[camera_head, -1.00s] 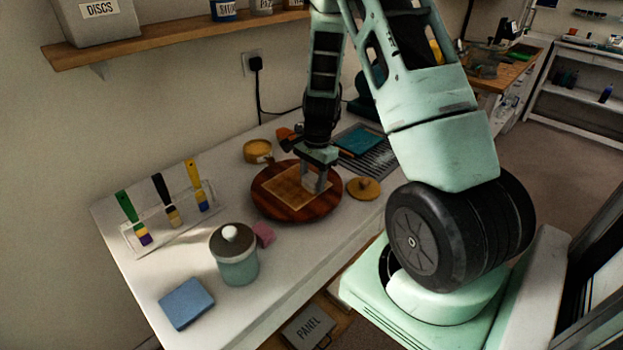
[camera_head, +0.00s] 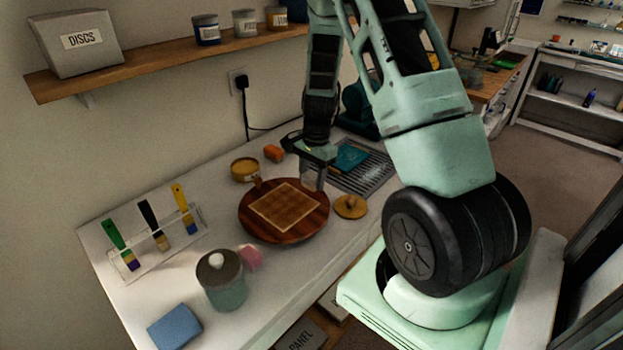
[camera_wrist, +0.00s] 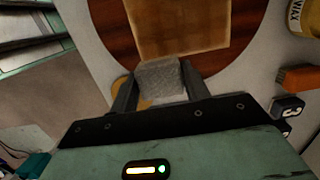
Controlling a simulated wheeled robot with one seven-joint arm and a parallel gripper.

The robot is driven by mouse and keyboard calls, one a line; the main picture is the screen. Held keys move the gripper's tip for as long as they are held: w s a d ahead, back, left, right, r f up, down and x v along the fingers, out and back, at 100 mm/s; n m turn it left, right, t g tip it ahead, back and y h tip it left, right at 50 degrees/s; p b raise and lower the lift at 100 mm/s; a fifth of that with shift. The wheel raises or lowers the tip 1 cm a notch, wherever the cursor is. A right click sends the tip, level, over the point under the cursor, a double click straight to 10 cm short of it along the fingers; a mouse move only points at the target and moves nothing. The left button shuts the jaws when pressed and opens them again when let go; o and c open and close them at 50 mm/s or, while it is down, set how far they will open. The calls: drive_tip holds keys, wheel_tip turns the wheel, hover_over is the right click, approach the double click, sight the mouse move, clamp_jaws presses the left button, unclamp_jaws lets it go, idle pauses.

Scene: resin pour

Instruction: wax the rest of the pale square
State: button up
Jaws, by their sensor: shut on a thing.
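A round dark-brown wooden board (camera_head: 250,222) lies on the white bench. It bears a square patch (camera_head: 285,206) that looks amber-tan with a thin paler border; part of it shows in the wrist view (camera_wrist: 180,28). My gripper (camera_head: 313,178) is at the board's back-right rim, off the square. In the wrist view its fingers are shut on a grey block-shaped pad (camera_wrist: 160,80). Whether the pad touches the board, I cannot tell. An open yellow tin (camera_head: 245,170) stands behind the board; in the wrist view it is labelled WAX (camera_wrist: 304,14).
A round wooden lid (camera_head: 350,207) lies right of the board. An orange brush-like thing (camera_head: 274,153) and a slatted rack (camera_head: 370,172) with a teal item (camera_head: 350,157) are behind. A brush stand (camera_head: 160,250), lidded jar (camera_head: 224,288), pink piece (camera_head: 250,258) and blue block (camera_head: 174,327) stand left.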

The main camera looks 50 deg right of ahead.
drive_tip(key=shift+r+p, duration=1.15)
drive_tip(key=shift+r, duration=0.55)
drive_tip(key=shift+w+f, duration=0.1)
